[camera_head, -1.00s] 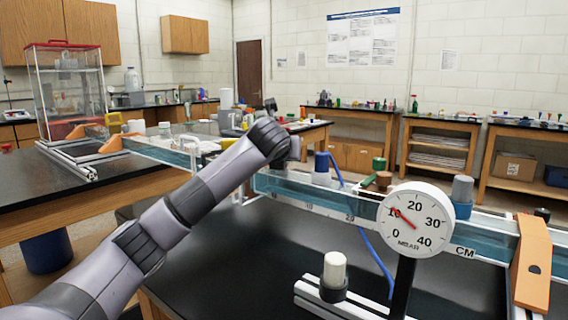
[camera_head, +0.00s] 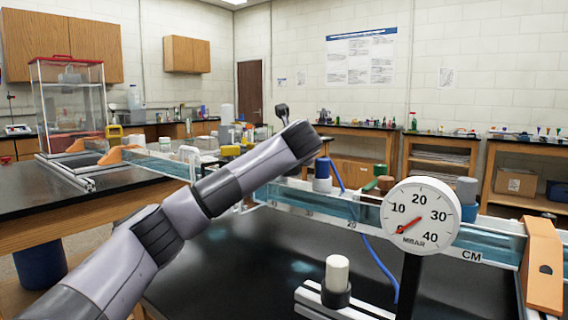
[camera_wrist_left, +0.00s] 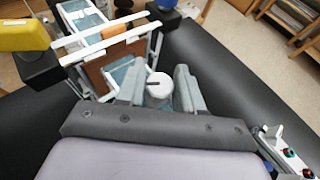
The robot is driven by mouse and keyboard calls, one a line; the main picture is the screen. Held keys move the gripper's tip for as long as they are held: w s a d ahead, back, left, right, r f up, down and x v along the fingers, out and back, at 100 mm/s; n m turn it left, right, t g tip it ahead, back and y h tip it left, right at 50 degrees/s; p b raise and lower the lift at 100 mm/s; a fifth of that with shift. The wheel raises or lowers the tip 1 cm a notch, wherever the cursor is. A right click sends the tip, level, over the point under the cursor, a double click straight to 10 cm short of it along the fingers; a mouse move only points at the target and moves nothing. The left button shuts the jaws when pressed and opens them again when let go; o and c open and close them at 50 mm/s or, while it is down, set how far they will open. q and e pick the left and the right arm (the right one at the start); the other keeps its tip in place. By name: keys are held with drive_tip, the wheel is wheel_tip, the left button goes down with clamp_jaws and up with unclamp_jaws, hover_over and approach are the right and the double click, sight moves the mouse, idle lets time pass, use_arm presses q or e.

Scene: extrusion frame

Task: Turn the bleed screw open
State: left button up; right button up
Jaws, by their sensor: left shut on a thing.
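In the left wrist view a white round cap with a dark line across its top, which looks like the bleed screw (camera_wrist_left: 158,84), sits between the two grey fingers of my left gripper (camera_wrist_left: 157,92). The fingers are shut on it from both sides. In the head view my left arm crosses from lower left to the middle, and its wrist hides the fingers and the screw. The round white gauge (camera_head: 421,212) stands at right, its red needle pointing at the low end of the scale, below 10. My right gripper is not in view.
The long clear channel (camera_head: 490,239) runs across the black bench, with an orange support (camera_head: 543,265) at its right end. A blue cap (camera_head: 322,168) stands on it, and a blue tube (camera_head: 379,262) hangs down. A white-topped post (camera_head: 337,273) stands in front.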

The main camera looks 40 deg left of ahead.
use_arm(q)
drive_tip(key=shift+f, duration=0.1)
drive_tip(key=o, duration=1)
drive_tip(key=v, duration=0.7)
drive_tip(key=shift+b, duration=0.35)
drive_tip(key=shift+s, duration=0.1)
